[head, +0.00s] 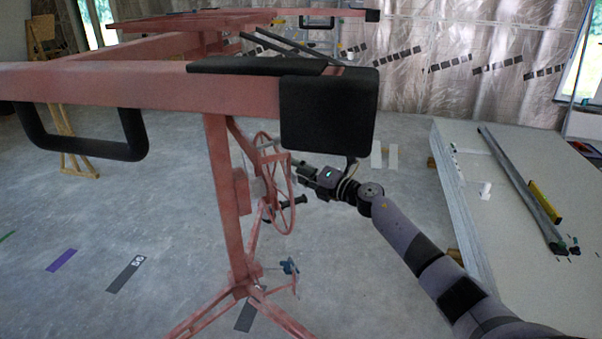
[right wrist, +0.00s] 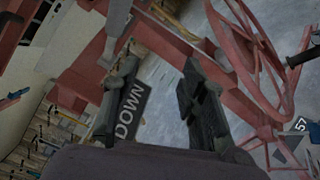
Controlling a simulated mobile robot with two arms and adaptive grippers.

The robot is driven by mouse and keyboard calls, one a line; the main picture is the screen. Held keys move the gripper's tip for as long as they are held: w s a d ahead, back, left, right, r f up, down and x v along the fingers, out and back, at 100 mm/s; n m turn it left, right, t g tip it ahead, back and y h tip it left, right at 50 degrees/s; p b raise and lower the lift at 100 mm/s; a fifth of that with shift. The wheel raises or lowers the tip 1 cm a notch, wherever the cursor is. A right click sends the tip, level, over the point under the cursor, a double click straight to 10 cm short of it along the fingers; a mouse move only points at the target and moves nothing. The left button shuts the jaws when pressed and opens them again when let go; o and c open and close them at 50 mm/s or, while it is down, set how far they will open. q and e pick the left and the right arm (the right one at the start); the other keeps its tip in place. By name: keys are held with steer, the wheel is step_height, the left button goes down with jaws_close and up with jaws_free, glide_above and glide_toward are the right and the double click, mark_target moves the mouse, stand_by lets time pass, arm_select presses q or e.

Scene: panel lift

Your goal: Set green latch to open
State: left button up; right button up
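A red panel lift (head: 228,190) stands in front of me, with a spoked red handwheel (head: 275,185) on its post. My right gripper (head: 304,170) is at the right of the wheel, below a black pad. In the right wrist view its two dark fingers (right wrist: 160,95) are apart, and I see nothing clamped between them. A dark plate marked DOWN (right wrist: 130,112) shows between and behind the fingers; whether it touches them I cannot tell. The wheel (right wrist: 255,60) is at the right there. I cannot make out a green latch for certain. My left gripper is out of view.
A small teal part (head: 289,266) sits low by the lift's leg. The black pad (head: 328,115) and the red upper frame (head: 110,85) overhang the gripper. A stack of pale panels (head: 500,200) with tubes on top is at the right.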

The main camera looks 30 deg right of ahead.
steer(key=shift+f, duration=0.4)
